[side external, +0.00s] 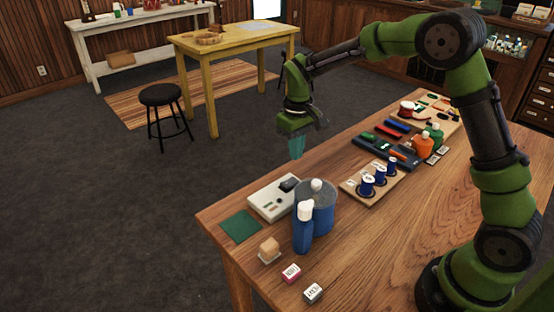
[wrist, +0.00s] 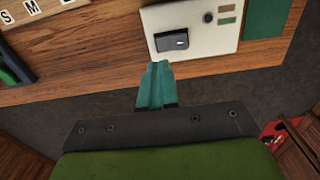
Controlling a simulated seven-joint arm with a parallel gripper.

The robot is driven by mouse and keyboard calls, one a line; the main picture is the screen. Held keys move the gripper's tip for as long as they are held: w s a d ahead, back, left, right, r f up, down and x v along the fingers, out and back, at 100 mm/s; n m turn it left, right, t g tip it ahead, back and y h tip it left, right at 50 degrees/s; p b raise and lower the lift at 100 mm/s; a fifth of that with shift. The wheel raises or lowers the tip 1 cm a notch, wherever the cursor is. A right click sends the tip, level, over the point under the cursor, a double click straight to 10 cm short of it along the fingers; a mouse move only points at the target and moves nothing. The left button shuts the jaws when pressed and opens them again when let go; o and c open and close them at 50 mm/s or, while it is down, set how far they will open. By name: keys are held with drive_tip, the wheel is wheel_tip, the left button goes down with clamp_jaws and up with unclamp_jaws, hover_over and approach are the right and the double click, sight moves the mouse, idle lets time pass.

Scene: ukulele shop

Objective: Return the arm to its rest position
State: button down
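My green arm reaches over the wooden table (side external: 420,200). My gripper (side external: 297,150) hangs beyond the table's far edge, fingers pointing down, above the dark floor. In the wrist view its teal fingers (wrist: 156,68) lie side by side with no visible gap and nothing held. A white box with a black switch (side external: 275,205) sits on the table, below and a little left of the gripper in the side view. It also shows in the wrist view (wrist: 195,45), just past the fingertips.
A board of blue spools (side external: 360,195), dark trays (side external: 390,148) and orange (side external: 424,145) and green bottles lie farther right. The air around the gripper looks clear.

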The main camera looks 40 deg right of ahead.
drive_tip(key=shift+s+f, duration=0.15)
drive_tip(key=shift+f, duration=0.15)
drive_tip(key=s+a+r+m+t+y, duration=0.1)
drive_tip(key=s+r+m+t, duration=0.1)
drive_tip(key=s+r, duration=0.5)
drive_tip(key=s+a+r+m+t+y, duration=0.1)
drive_tip(key=s+r+t, duration=0.4)
drive_tip(key=s, duration=1)
wheel_tip(320, 180, up, 2)
drive_tip(key=shift+s+a+r+m, duration=0.25)
drive_tip(key=shift+a+m, duration=0.1)
drive_tip(key=shift+m, duration=0.15)
